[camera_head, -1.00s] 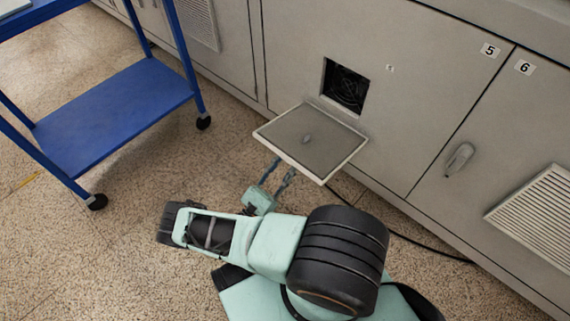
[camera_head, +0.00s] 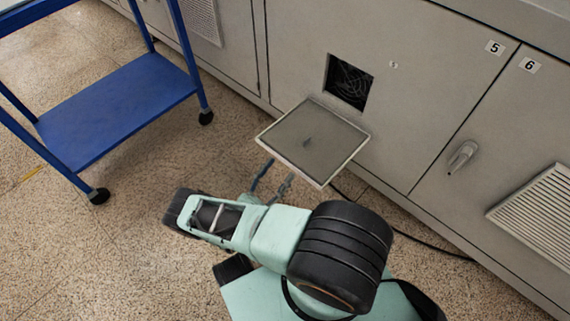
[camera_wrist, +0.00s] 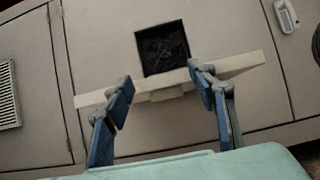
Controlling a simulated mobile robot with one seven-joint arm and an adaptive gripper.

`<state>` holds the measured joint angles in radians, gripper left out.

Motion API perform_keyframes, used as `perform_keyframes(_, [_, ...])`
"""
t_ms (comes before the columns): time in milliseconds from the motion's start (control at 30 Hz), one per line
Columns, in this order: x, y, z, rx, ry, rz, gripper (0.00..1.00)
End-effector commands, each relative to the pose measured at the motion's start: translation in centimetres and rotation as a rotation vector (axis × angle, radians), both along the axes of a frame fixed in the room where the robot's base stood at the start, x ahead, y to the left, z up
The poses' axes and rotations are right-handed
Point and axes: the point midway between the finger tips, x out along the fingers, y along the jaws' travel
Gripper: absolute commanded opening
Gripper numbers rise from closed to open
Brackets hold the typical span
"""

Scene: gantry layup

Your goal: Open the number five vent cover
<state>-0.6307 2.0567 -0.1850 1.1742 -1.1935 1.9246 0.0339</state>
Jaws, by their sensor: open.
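In the wrist view the cover (camera_wrist: 245,66) shows nearly edge-on under the opening (camera_wrist: 162,48). My gripper (camera_head: 280,170) is open at the cover's near side, its tips partly hidden by the cover. In the wrist view the fingers of my gripper (camera_wrist: 160,73) stand apart with nothing visibly held. Contact with the cover is unclear.
The grey cabinet doors carry labels five (camera_head: 494,47) and six (camera_head: 530,65). A door handle (camera_head: 462,156) and louvred grille (camera_head: 540,205) are at right. A blue cart (camera_head: 115,110) stands at left. A black cable (camera_head: 430,247) lies along the cabinet base. Speckled floor is clear between.

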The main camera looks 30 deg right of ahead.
Motion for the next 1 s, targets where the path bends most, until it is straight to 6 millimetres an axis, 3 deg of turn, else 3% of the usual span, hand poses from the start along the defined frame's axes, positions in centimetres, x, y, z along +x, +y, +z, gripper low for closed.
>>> perform_keyframes(300, [-2.3, 6.6, 0.0, 0.001, 0.001, 0.003, 0.52])
perform_keyframes(400, [-2.8, 7.9, 0.0, -0.001, -0.001, 0.004, 0.52])
perform_keyframes(600, [-3.3, 9.2, 0.0, 0.000, 0.001, 0.000, 0.52])
perform_keyframes(1000, [-3.4, 9.3, 0.0, -0.001, 0.002, -0.001, 0.52])
